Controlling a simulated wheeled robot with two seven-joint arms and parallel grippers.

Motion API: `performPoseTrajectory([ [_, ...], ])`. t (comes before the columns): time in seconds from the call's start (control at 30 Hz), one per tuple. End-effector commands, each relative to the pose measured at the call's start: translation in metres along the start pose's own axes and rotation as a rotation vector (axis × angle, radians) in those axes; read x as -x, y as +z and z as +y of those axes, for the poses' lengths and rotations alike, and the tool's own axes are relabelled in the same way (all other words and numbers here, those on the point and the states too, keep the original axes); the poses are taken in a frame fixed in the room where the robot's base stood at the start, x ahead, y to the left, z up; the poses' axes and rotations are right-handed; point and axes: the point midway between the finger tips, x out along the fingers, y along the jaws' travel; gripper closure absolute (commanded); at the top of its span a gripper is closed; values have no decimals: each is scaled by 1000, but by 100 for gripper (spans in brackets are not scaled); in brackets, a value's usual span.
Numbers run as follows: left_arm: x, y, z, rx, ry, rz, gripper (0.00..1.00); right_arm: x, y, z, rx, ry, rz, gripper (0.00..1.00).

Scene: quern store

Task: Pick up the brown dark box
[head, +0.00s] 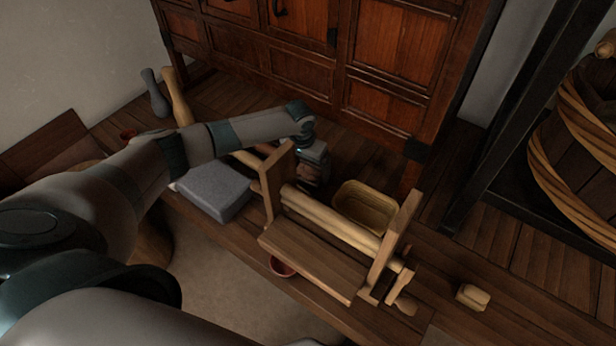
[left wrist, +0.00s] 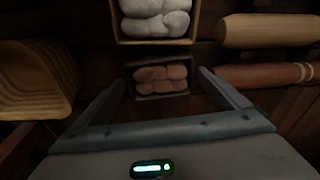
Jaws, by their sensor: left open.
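The dark brown box (left wrist: 160,92), holding reddish-brown rounded lumps, lies ahead of my left gripper (left wrist: 163,80) in the left wrist view. The gripper's two fingers are spread and empty, one toward each side of the box, and I cannot tell how far the tips are from it. In the head view my left gripper (head: 313,160) points down behind the wooden roller frame (head: 312,262). A dark brown shape under it there is partly hidden by the gripper and frame. My right gripper is not in view.
A pale box with white lumps (left wrist: 119,27) stands just beyond the dark box. A woven basket (head: 365,207) is right of the gripper, a grey block (head: 213,190) left. A panelled cabinet (head: 300,68) stands behind. Two rod-like pieces (left wrist: 265,31) lie at the wrist view's right.

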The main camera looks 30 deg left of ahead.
Motion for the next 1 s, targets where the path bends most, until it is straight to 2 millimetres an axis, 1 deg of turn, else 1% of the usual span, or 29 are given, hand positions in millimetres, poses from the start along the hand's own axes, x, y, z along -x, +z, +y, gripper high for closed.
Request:
performPoseTrajectory([
  [0.03,-8,1,0,0,0,-1,6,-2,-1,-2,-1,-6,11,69],
  [0.1,-15,1,0,0,-1,-1,6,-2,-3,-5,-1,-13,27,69],
  [0.2,-19,0,0,0,0,1,6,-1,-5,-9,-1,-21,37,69],
  [0.4,-20,0,0,-1,0,1,6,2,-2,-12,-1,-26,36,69],
  [0.67,-20,0,0,0,0,1,6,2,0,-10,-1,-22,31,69],
  [0.7,-19,0,0,0,0,1,11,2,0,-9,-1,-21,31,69],
  [0.77,-19,0,0,0,0,1,25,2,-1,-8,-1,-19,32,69],
  [0.8,-20,0,0,0,0,1,35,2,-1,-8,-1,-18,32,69],
  [0.83,-20,0,0,0,0,1,40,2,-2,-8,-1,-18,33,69],
  [1.0,-19,0,0,0,0,1,40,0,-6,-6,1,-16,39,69],
])
